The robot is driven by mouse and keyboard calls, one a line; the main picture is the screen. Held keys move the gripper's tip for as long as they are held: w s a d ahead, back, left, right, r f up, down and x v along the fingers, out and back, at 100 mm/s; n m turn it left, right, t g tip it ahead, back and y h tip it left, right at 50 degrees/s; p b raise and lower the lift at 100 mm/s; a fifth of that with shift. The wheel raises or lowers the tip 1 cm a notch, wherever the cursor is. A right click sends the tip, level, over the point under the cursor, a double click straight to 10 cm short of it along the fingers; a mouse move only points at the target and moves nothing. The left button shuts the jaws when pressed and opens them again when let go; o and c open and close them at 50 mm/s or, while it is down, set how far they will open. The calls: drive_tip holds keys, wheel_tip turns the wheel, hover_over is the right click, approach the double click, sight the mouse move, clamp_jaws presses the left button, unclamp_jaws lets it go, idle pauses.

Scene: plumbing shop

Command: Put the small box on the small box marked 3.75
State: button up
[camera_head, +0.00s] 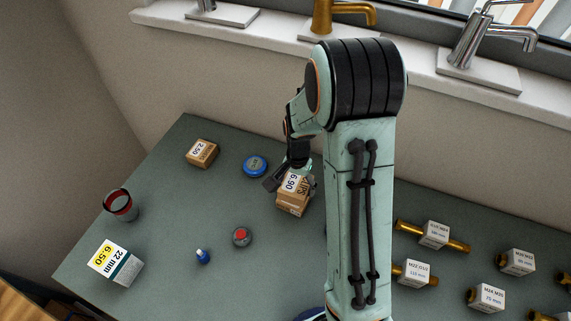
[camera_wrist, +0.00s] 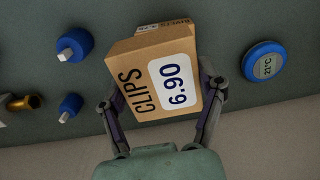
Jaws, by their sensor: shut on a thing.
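My gripper (camera_wrist: 161,93) is shut on a small brown cardboard box (camera_wrist: 150,80) marked CLIPS 6.90, one finger on each side of it. In the head view my gripper (camera_head: 289,181) reaches down at the middle of the bench, and the box (camera_head: 294,184) shows its 6.90 label between the fingers. In the head view brown cardboard (camera_head: 291,209) shows below the held box. I cannot tell whether the two touch. No 3.75 mark is readable.
A box marked 2.50 (camera_head: 202,152) and a blue round gauge (camera_head: 255,166) stand left of my gripper. A red-rimmed cup (camera_head: 120,204), a 22 mm 6.50 box (camera_head: 116,264) and small blue and red-topped parts lie further left and nearer. Brass fittings (camera_head: 433,235) stand right.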

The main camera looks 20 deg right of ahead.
sight(294, 191)
drive_tip(key=shift+w+d+f, duration=0.15)
drive_tip(key=shift+w+f, duration=0.4)
drive_tip(key=shift+f, duration=0.1)
drive_tip(key=shift+w+f, duration=0.15)
drive_tip(key=shift+f, duration=1.5)
drive_tip(key=shift+f, duration=0.1)
drive_tip(key=o, duration=1.2)
